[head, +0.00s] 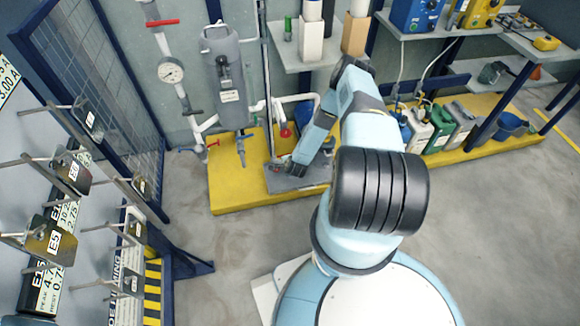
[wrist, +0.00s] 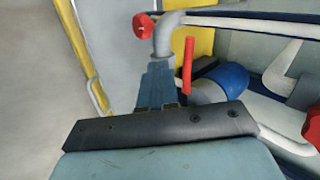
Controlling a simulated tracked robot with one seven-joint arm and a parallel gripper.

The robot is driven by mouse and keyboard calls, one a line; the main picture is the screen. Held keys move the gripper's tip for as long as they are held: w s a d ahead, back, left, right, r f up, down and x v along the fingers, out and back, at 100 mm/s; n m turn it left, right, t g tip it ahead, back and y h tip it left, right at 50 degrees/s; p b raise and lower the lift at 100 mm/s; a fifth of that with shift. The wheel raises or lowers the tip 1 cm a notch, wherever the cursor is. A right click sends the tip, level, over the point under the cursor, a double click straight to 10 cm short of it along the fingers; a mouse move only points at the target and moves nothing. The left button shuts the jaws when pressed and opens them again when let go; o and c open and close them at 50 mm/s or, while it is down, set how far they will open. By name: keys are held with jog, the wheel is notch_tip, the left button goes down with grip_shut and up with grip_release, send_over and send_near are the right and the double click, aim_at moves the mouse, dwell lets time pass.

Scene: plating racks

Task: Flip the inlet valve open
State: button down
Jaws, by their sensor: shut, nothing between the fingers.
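Several red valve handles show, and no label marks which one is the inlet valve. In the head view there is a red lever (head: 163,22) on the upper left pipe, a small red handle (head: 213,143) low on the pipework, and a red knob (head: 285,131) on a white pipe near my wrist. My gripper (head: 274,167) points down at the pump area over the yellow base. In the wrist view, my gripper (wrist: 160,68) is shut and empty. An upright red lever (wrist: 187,62) is just right of its fingertips; I cannot tell whether they touch. A round red end (wrist: 143,25) sits on a grey pipe ahead.
A yellow platform (head: 230,190) carries the pipework, a grey cylinder (head: 224,75) and several jugs (head: 440,125). A gauge (head: 171,71) hangs on the left pipe. A rack with plates (head: 48,240) stands left. The floor between is clear.

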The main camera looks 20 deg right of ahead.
jog(key=v, duration=0.9)
jog(key=shift+w+a+r, duration=0.15)
jog(key=shift+a, duration=0.15)
